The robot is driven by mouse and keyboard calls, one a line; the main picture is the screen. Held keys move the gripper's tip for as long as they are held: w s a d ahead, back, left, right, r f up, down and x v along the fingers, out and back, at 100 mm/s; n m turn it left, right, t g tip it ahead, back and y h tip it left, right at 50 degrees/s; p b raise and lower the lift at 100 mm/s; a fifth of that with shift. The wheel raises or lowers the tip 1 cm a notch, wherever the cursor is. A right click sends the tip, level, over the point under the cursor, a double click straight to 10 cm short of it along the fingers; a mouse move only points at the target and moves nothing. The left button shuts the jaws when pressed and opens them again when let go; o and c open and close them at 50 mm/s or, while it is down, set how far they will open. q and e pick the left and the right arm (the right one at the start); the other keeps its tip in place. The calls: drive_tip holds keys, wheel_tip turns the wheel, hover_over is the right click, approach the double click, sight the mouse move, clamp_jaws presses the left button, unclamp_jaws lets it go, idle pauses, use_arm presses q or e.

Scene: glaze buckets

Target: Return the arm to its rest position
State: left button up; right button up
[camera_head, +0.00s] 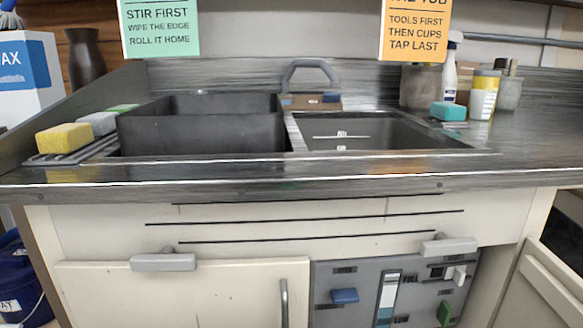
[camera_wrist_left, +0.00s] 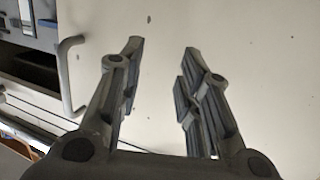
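My left gripper (camera_wrist_left: 163,48) shows in the left wrist view. Its two fingers are spread apart with nothing between them. A pale, speckled cabinet surface (camera_wrist_left: 255,50) lies behind the fingers. A grey bar handle (camera_wrist_left: 70,75) is to the left of the left finger, apart from it. Neither of my arms nor grippers shows in the head view, so my right gripper is not seen.
A metal counter (camera_head: 380,175) with a sink (camera_head: 375,130) and a black tub (camera_head: 200,130) spans the head view. Below are a cabinet door (camera_head: 220,290) with a handle (camera_head: 284,300) and a grey control panel (camera_head: 400,290). A blue bucket (camera_head: 18,285) stands at lower left.

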use_arm(q)
drive_tip(key=s+a+f+g+y+p, duration=0.25)
drive_tip(key=s+f+g+p, duration=0.55)
drive_tip(key=f, duration=0.4)
drive_tip(key=s+a+f+g+y+p, duration=0.1)
drive_tip(key=s+a+f+g+p, duration=0.3)
drive_tip(key=s+f+p, duration=0.7)
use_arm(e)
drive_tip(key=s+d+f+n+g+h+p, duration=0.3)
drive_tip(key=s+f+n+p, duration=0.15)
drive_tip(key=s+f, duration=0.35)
use_arm(q)
drive_tip(key=s+a+f+g+p, duration=0.1)
drive_tip(key=s+p, duration=0.5)
drive_tip(key=s, duration=0.2)
drive_tip(key=s+a+f+g+p, duration=0.1)
drive_tip(key=s+p, duration=0.5)
drive_tip(key=s, duration=0.3)
drive_tip(key=shift+a+f+g, duration=0.25)
drive_tip(key=shift+f+g, duration=0.1)
drive_tip(key=shift+g, duration=0.05)
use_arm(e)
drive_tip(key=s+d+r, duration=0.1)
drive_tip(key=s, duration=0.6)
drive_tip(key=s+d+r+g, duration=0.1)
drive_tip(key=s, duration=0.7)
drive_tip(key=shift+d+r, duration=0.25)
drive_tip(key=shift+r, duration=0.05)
use_arm(q)
drive_tip(key=shift+s, duration=0.1)
